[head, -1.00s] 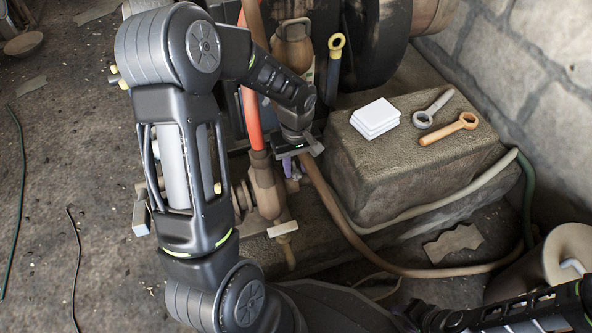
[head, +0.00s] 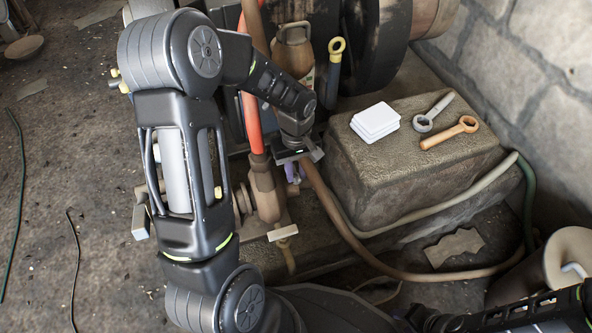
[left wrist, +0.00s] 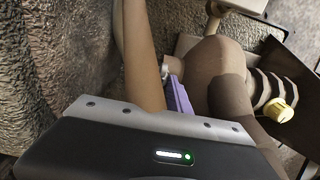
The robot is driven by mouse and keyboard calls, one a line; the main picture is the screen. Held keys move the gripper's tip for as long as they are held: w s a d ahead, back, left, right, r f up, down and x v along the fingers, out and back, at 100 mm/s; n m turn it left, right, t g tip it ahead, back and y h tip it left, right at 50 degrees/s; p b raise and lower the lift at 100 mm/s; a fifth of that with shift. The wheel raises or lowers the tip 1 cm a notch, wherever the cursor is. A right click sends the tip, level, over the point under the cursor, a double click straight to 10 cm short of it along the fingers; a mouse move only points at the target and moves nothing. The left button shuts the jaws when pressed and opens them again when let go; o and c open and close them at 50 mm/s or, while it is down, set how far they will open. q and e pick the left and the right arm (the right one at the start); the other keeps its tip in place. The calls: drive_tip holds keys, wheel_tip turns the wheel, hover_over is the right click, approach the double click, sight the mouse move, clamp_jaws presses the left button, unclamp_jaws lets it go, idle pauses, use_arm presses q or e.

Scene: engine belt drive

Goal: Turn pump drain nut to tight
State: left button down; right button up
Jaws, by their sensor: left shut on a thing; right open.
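My left gripper (head: 293,160) points down beside the brown pump body (head: 265,192), at its right side. It is shut on a small purple piece (head: 291,173), which appears to be the pump drain nut. The purple piece also shows in the left wrist view (left wrist: 180,98), between a brown hose and the rounded pump body (left wrist: 215,80), with a small pale part at its side. The grip itself and most of the nut are hidden behind the gripper's own housing. My right arm enters at the lower right of the head view, but its gripper is not visible.
A brown hose (head: 335,212) runs close beside the gripper. A yellow knob (left wrist: 278,111) sits near the pump in the wrist view.

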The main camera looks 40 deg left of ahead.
use_arm(q)
drive_tip(key=shift+r+m+p, duration=0.2)
drive_tip(key=shift+m+p, duration=0.65)
drive_tip(key=shift+m, duration=0.15)
drive_tip(key=shift+m+p, duration=0.3)
drive_tip(key=shift+m, duration=0.3)
drive_tip(key=shift+f+m, duration=0.15)
drive_tip(key=shift+m, duration=0.45)
drive_tip(key=c, duration=1.5)
unclamp_jaws()
drive_tip(key=shift+c, duration=0.2)
drive_tip(key=shift+f, duration=0.1)
